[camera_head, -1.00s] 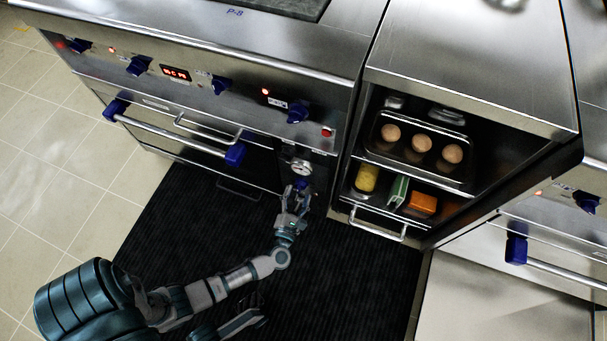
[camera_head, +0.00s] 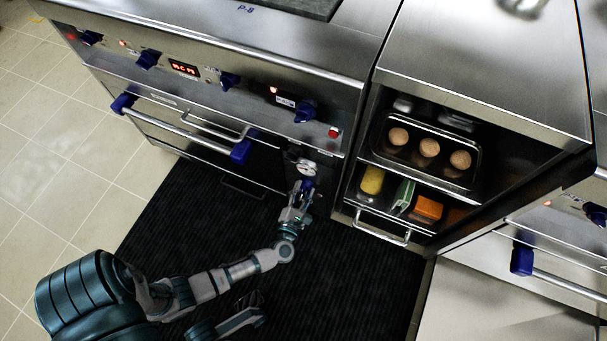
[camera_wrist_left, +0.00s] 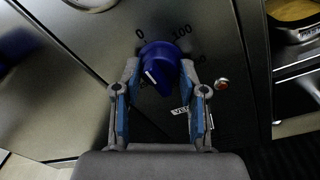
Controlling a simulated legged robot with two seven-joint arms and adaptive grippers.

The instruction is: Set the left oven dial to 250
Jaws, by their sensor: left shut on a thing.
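The oven dial is a blue knob (camera_wrist_left: 160,62) on the dark front panel, under the round white gauge (camera_head: 306,168). It also shows in the head view as a small blue spot (camera_head: 308,184). In the left wrist view the marks 0 and 100 show above it; another mark on the right is partly hidden by a finger. My left gripper (camera_wrist_left: 160,98) is shut on the knob, one finger on each side.
Several other blue knobs line the upper panel, such as one on its right (camera_head: 305,111). A long oven handle (camera_head: 180,132) is to the left. An open cabinet (camera_head: 357,172) with eggs stands to the right. A dark mat (camera_head: 180,225) covers the floor.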

